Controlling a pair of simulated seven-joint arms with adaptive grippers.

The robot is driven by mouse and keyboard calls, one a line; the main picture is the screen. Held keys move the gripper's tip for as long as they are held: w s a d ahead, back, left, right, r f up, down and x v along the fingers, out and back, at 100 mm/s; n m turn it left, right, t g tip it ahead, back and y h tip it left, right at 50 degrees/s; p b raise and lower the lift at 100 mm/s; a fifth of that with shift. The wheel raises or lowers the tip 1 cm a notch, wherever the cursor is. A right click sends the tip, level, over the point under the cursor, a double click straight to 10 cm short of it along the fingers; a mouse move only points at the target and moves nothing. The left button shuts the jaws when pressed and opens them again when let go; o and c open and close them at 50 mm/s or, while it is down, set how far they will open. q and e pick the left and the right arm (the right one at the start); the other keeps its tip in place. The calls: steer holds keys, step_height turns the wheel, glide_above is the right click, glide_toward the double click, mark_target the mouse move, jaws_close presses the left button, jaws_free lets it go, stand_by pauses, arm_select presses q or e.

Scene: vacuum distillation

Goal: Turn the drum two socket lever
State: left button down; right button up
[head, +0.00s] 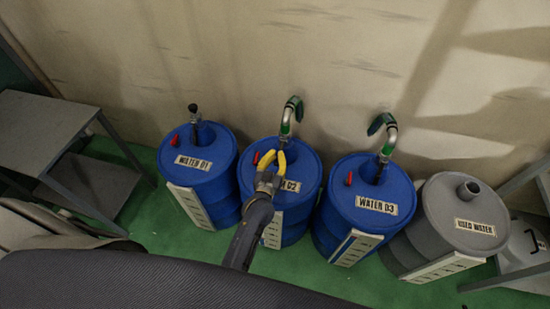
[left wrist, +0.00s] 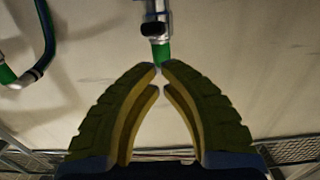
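The blue drum two (head: 302,170) stands in the middle of the row in the head view, its label partly hidden by my left gripper. A curved metal pipe with green parts (head: 286,125) rises from its top. My left gripper (head: 274,155), with yellow fingers, is over the drum's top, in front of the pipe. In the left wrist view its fingertips (left wrist: 161,65) come close together, and a pipe with a green lower part (left wrist: 160,52) and a black piece (left wrist: 154,29) shows beyond them. I cannot tell whether they touch it. The socket lever is not clearly made out. My right gripper is not visible.
Drum one (head: 210,150) stands to the left and drum three (head: 375,190) to the right, with its own curved pipe (head: 388,142). A grey used water drum (head: 455,205) is further right. A grey shelf (head: 45,125) stands at the left. A wall is close behind.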

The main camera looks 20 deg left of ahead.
mark_target(277, 163)
arm_select(q)
steer(key=shift+w+f, duration=0.25)
steer(key=shift+f, duration=0.65)
steer(key=shift+f, duration=0.1)
steer(key=shift+f, duration=1.8)
